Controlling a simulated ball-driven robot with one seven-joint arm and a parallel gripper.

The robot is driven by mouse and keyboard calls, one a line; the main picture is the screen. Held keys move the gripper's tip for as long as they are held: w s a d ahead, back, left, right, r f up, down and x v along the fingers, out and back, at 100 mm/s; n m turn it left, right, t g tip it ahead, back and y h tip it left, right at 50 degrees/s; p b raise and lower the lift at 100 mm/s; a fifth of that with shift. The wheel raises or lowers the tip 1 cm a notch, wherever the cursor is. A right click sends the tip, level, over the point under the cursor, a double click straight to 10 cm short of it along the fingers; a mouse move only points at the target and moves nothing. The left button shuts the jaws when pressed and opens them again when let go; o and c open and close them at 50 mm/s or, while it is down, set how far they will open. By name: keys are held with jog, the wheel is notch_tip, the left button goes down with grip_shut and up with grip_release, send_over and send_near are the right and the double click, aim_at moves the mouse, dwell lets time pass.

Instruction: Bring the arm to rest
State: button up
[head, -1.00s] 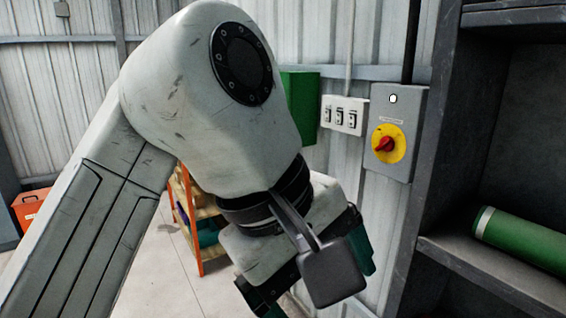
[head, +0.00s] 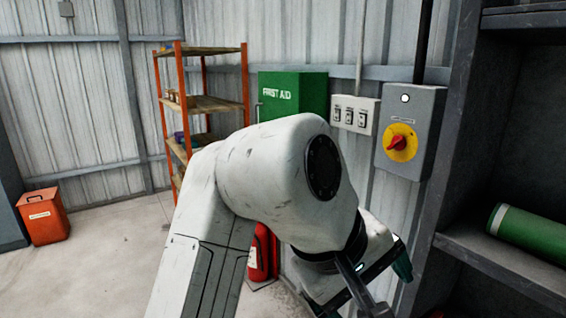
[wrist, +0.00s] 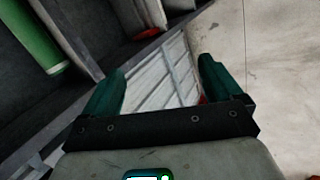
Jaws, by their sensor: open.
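My gripper (wrist: 158,88) shows in the wrist view with its two dark green fingers wide apart and nothing between them. In the head view my white arm is folded over in the middle of the picture. Its wrist end hangs at the lower right, in front of the wall and left of the dark shelf unit. One green finger shows there, and the rest of the gripper is hidden or cut off by the lower edge.
A grey switch box (head: 427,118) with a red knob (head: 397,143), a white switch panel (head: 356,115) and a green first aid box (head: 293,97) are on the wall. A dark shelf (head: 500,262) holds a green cylinder (head: 528,228). A red extinguisher (head: 262,254) stands behind my arm. Open floor (head: 115,262) lies left.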

jog(key=w+d+f+m+t+h, duration=0.1)
jog(key=w+d+f+m, duration=0.15)
jog(key=d+f, duration=0.95)
jog(key=s+d+f, duration=0.4)
jog(key=d+f, duration=0.5)
jog(key=f, duration=0.2)
jog(key=s+a+f+m+g+y, duration=0.2)
jog(key=s+f+y, duration=0.4)
jog(key=s+f, duration=1)
jog(key=s+a, duration=0.1)
jog(key=s, duration=0.3)
jog(key=shift+s+f+g, duration=0.2)
jog(key=shift+f+g, duration=0.1)
jog(key=shift+f, duration=0.1)
